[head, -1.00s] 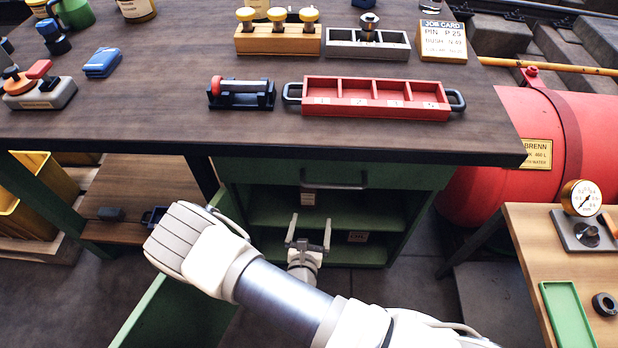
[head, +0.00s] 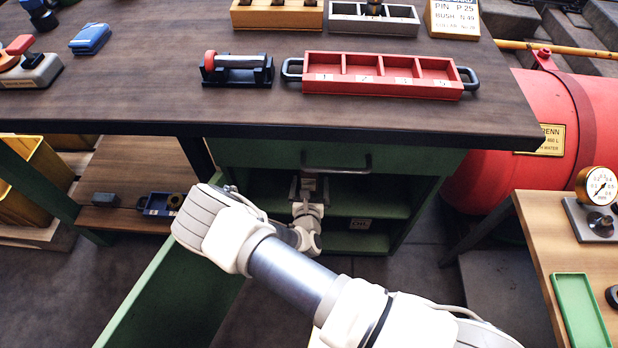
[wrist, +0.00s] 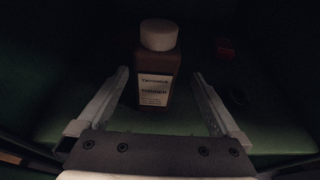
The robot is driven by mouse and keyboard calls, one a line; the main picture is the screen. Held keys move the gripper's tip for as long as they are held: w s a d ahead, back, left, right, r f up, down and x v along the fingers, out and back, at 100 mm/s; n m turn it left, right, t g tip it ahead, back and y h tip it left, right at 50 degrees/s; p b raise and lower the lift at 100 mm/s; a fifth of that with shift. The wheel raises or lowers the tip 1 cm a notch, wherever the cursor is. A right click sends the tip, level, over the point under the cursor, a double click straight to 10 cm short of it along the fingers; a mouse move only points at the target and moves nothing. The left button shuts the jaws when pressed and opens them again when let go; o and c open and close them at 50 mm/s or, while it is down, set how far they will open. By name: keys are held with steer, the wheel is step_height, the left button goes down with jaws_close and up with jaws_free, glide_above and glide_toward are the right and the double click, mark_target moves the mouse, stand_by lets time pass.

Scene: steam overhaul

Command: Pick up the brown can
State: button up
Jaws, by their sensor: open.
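The brown can (wrist: 158,82) is a squarish brown container with a white cap and a white label. It stands upright on a green shelf (wrist: 70,120) inside the cabinet under the bench. In the wrist view it shows in the middle, between the two fingers of my gripper (wrist: 160,74), with a visible gap on each side. My gripper is open and empty. In the head view my gripper (head: 309,187) reaches into the dark cabinet, and the can is mostly hidden there.
The green cabinet (head: 420,165) has a drawer front above the opening and an open door (head: 170,290) at left. A small red thing (wrist: 225,48) and a dark round thing (wrist: 238,95) are on the can's right. The bench top (head: 150,100) overhangs above.

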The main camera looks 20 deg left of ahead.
mark_target(308, 179)
steer(key=x, duration=0.1)
steer(key=b+x, duration=0.1)
steer(key=x, duration=0.1)
steer(key=b+x, duration=0.1)
steer(key=x, duration=0.1)
steer(key=shift+s+a+f, duration=0.1)
steer(key=shift+a, duration=0.15)
steer(key=shift+w, duration=0.25)
jaws_close()
